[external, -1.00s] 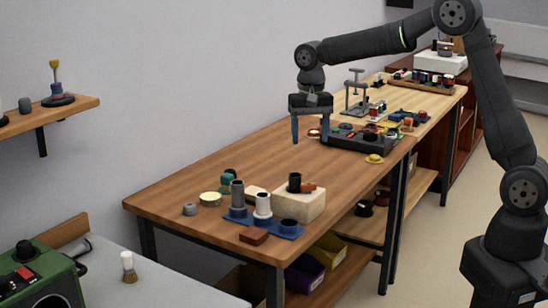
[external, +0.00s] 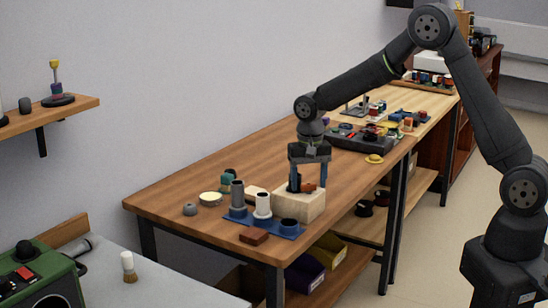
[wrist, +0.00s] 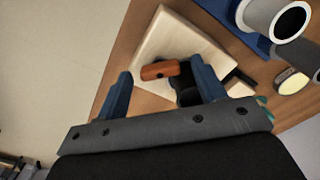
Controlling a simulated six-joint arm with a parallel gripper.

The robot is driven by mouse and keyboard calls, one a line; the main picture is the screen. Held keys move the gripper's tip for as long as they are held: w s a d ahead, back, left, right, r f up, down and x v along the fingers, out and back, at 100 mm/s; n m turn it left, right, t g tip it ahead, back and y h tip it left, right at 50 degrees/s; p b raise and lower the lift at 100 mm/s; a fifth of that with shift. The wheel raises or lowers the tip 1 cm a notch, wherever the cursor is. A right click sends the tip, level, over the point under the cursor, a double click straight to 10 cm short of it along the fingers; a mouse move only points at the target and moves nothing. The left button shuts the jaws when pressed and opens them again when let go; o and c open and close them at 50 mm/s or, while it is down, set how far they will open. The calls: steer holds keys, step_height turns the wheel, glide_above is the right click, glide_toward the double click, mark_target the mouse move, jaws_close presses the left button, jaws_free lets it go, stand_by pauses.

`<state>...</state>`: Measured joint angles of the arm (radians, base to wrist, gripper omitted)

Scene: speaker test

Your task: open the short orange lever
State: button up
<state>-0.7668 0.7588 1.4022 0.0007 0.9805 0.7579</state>
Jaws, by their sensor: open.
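The short orange lever (wrist: 159,70) shows in the wrist view, sticking out to the side of a black round post (wrist: 186,90) on a pale wooden block (wrist: 172,38). In the external view the lever (external: 308,188) and the block (external: 300,207) are on the near part of the wooden table. My gripper (external: 308,188) is open just above the block. In the wrist view its two blue fingers (wrist: 164,88) stand apart, one on each side of the lever and post. I cannot tell whether a finger touches either.
A brown-red block (external: 254,236) lies in front. A yellow-topped piece (external: 374,159) sits near the table's right edge.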

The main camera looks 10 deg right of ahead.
steer(key=shift+c, duration=0.4)
steer(key=c, duration=0.9)
steer(key=shift+n, duration=0.4)
steer(key=n, duration=0.3)
steer(key=shift+n, duration=2.5)
steer(key=o, duration=1)
